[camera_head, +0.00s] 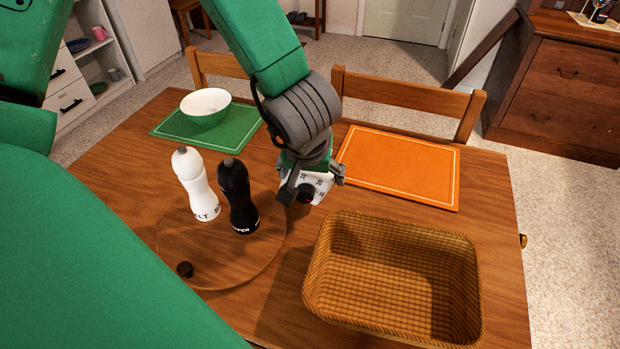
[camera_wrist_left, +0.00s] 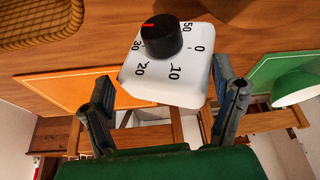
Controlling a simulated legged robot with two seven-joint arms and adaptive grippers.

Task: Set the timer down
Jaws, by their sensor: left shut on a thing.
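My left gripper (camera_head: 312,178) is shut on the white timer (camera_head: 320,184), which has a black knob and printed numbers. In the left wrist view the timer (camera_wrist_left: 178,75) sits between the two fingers of the gripper (camera_wrist_left: 165,110), its dial facing the camera. My right gripper is not in view.
A wicker basket (camera_head: 460,270) stands at the front right. White (camera_head: 196,185) and black (camera_head: 238,197) shakers stand on the round wooden board (camera_head: 210,272). An orange mat (camera_head: 400,166) lies bare behind; a green mat (camera_head: 165,126) bears a bowl (camera_head: 207,107).

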